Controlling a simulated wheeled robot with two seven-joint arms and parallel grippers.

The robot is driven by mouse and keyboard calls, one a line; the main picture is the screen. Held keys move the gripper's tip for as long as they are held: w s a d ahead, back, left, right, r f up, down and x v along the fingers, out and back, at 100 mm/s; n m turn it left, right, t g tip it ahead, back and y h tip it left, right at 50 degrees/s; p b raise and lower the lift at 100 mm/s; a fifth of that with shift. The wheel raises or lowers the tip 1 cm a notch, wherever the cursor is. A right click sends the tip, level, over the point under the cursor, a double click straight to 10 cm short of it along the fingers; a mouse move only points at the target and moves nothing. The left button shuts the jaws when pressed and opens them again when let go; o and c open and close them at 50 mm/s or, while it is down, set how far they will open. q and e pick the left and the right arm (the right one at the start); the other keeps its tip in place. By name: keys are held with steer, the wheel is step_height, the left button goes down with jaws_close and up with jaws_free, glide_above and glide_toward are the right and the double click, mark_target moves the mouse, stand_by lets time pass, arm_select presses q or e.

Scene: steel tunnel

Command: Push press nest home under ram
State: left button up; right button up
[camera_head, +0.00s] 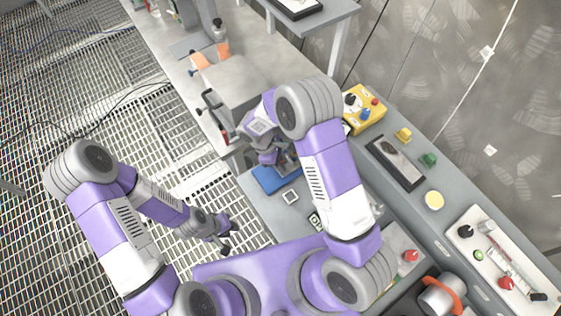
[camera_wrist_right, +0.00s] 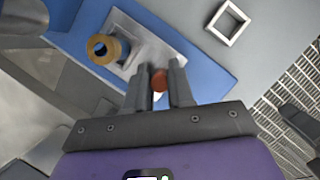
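In the right wrist view a grey metal plate (camera_wrist_right: 128,35), which looks like the press nest, lies on a blue base (camera_wrist_right: 200,62). A brass ring (camera_wrist_right: 103,49) stands on the plate. A small red-brown knob (camera_wrist_right: 159,80) sits at the plate's near side. My right gripper (camera_wrist_right: 160,85) has its fingers on both sides of the knob, close against it. In the head view my right gripper (camera_head: 272,155) is over the blue base (camera_head: 275,180), and my arm hides most of the press area. My left gripper (camera_head: 228,238) is empty with fingers apart, low over the floor grating. I cannot pick out the ram.
A white square frame (camera_wrist_right: 229,22) lies beside the blue base. A grey block (camera_head: 237,82) stands beyond my right arm. Floor grating (camera_head: 70,80) is at left.

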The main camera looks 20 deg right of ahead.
mark_target(291, 161)
jaws_close()
steer(key=d, duration=0.1)
steer(key=w+d, duration=0.1)
steer(key=d, duration=0.1)
steer(key=shift+w+d, duration=0.1)
steer(key=shift+d, duration=0.1)
steer(key=shift+o, duration=1.1)
jaws_free()
steer(key=shift+a, duration=0.1)
steer(key=shift+r, duration=0.1)
steer(key=v, duration=0.7)
steer(key=shift+r, duration=0.2)
steer(key=shift+a, duration=0.1)
